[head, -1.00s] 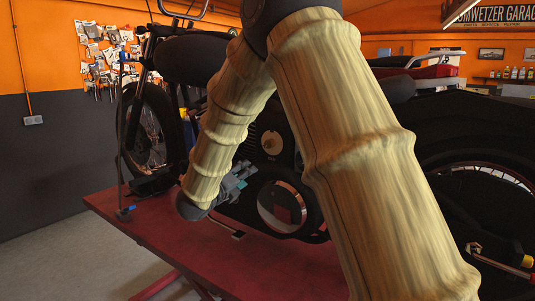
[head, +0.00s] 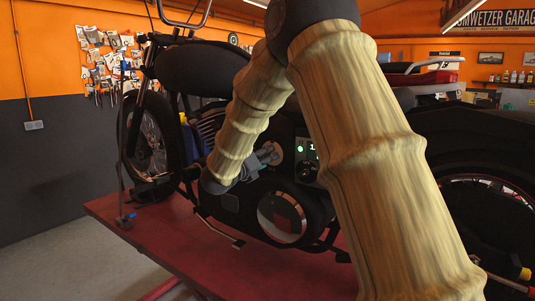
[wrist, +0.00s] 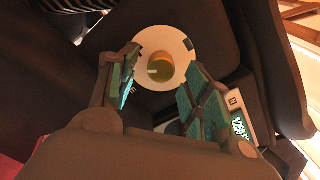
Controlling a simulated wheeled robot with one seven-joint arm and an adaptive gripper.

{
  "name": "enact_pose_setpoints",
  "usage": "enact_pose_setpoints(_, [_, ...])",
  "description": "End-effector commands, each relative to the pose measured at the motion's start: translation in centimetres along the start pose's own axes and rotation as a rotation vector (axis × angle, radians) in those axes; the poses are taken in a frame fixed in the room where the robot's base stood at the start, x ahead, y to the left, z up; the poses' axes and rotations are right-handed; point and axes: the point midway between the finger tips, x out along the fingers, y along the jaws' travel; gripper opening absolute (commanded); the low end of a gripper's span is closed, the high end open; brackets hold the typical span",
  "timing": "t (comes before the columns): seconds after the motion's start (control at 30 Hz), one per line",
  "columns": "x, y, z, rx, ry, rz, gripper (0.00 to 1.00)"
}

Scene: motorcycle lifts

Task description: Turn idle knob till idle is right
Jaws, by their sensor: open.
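The idle knob (wrist: 160,69) looks like a small brass-coloured round piece with a pale slot mark, at the centre of a cream disc (wrist: 141,48) on the dark motorcycle side. My gripper (wrist: 159,86) is open, its teal-padded fingers apart with the knob between and beyond them in the wrist view; contact cannot be told. In the head view my gripper (head: 272,154) points at the cream disc (head: 275,144), and the fingers partly cover it. A readout (head: 307,148) with a green light is beside it, partly hidden by my arm. In the wrist view the readout (wrist: 239,124) seems to show 1250.
The dark motorcycle (head: 190,65) stands on a red lift table (head: 150,229). A round chrome-edged cover (head: 283,217) lies below the gripper. A thin upright rod (head: 121,150) stands by the front wheel. Open floor lies at front left.

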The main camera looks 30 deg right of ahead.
Motion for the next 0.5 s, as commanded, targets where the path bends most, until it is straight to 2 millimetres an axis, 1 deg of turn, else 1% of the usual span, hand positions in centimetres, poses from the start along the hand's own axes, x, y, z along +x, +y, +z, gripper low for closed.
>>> enact_pose_setpoints(0.1, [1.1, -0.1, 0.0, 0.0, 0.001, 0.0, 0.49])
enact_pose_setpoints(0.2, [1.5, 0.0, 0.0, 0.0, 0.0, 0.0, 0.49])
enact_pose_setpoints(0.5, [1.7, 0.0, 0.0, 0.0, -0.001, 0.0, 0.49])
